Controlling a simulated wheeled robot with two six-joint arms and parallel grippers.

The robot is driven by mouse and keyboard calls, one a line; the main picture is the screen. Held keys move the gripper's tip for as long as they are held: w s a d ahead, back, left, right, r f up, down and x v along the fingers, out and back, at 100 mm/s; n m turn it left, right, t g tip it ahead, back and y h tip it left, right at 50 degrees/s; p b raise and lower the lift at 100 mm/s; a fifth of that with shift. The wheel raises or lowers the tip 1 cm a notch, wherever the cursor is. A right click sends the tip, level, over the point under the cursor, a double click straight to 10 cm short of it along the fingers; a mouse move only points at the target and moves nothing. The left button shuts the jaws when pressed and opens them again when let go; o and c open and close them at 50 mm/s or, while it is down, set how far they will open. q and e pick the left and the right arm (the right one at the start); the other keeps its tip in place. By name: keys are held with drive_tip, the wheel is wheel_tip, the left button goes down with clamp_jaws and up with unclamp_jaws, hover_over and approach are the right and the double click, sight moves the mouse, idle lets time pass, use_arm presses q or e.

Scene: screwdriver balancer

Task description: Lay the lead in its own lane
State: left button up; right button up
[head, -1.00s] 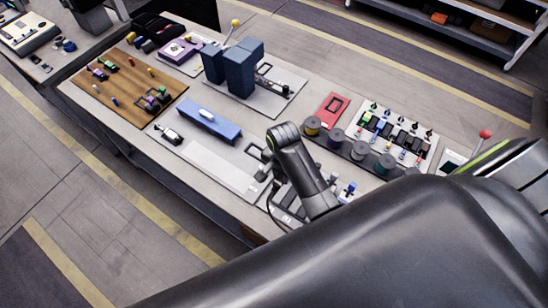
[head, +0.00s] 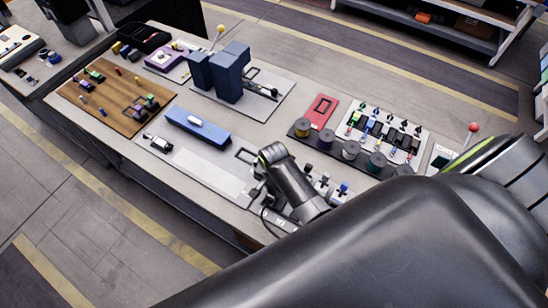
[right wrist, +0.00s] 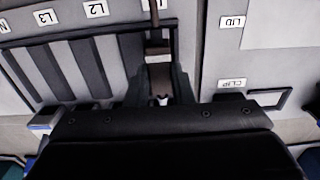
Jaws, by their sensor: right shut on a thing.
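My right gripper (right wrist: 158,84) is shut on a brown strip-like piece (right wrist: 156,48), which looks like the lead; a thin brown length of it (right wrist: 155,12) runs up out of the picture. In the right wrist view the gripper is over the right end of a grey lane panel (right wrist: 18,32) with several dark and light parallel lanes (right wrist: 88,62). White labels L3 (right wrist: 46,17), L2 (right wrist: 97,9) and N mark lanes; the label behind the lead is partly hidden. I cannot tell whether the lead touches a lane floor. In the head view my right forearm hides most of this spot. My left gripper is out of view.
Right of the lanes is a grey plate with labels LID (right wrist: 233,21) and CLIP (right wrist: 232,83) and a dark-framed slot (right wrist: 268,100). On the bench are a blue block (head: 203,127), a red plate (head: 318,112), several spools (head: 350,150) and a wooden board (head: 110,108).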

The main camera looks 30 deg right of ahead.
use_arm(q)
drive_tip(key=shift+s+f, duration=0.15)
use_arm(e)
drive_tip(key=shift+f, duration=0.6)
idle(0.5)
drive_tip(key=o, duration=1)
